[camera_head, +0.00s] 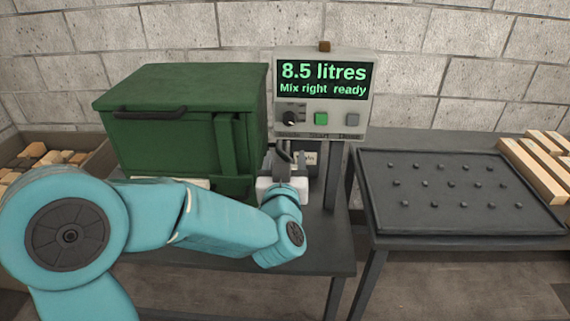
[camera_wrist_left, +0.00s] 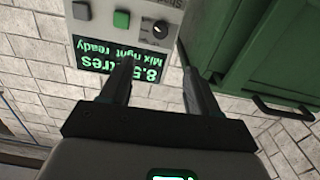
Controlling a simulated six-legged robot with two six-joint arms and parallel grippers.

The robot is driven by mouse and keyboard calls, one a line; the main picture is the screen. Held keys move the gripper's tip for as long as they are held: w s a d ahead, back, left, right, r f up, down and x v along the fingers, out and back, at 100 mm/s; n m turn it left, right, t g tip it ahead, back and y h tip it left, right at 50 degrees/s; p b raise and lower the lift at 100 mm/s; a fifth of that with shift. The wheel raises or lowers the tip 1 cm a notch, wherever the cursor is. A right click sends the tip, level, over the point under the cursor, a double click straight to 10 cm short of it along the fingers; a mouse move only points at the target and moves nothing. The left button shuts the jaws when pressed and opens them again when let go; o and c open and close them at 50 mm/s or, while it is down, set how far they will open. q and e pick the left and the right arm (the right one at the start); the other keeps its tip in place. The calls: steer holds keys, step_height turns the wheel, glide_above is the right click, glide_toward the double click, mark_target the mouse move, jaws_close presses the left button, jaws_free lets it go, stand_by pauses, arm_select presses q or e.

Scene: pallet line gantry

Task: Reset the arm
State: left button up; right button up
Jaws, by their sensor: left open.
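My left arm (camera_head: 220,218) reaches in from the left, in front of the green box. The panel's screen reads "8.5 litres" and "Mix right ready", and shows upside down in the wrist view. My right arm and gripper are not in view.
A green lidded box (camera_head: 185,125) stands on the dark table (camera_head: 318,240). A black tray with rows of studs (camera_head: 460,215) lies on the right table. Wooden planks (camera_head: 535,165) lie at far right, and a bin of wood blocks (camera_head: 85,140) stands at left. A brick wall is behind.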

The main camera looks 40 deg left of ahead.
arm_select(q)
steer(key=shift+s, duration=0.15)
stand_by(0.4)
steer(key=s+d+f+m+g+h+p, duration=0.2)
steer(key=d+f+m+g+h, duration=0.15)
steer(key=f, duration=1.15)
steer(key=s+d+f+m+g+h+p, duration=0.25)
steer(key=d+f+h, duration=0.2)
steer(key=f, duration=0.95)
steer(key=s+d+f+g+h, duration=0.1)
steer(key=s+d+f+g, duration=0.2)
steer(key=s, duration=0.3)
steer(key=s+d+f+g+h, duration=0.2)
steer(key=s+d+f+g, duration=0.1)
steer(key=s+d+f, duration=0.1)
steer(key=s+d+f+n+g+h, duration=0.1)
steer(key=s+d+f+g+h, duration=0.1)
steer(key=s+d, duration=0.3)
steer(key=s+f+g, duration=0.1)
steer(key=s, duration=0.2)
steer(key=shift+s+f, duration=0.15)
steer(key=shift+s, duration=0.05)
steer(key=shift+w, duration=0.1)
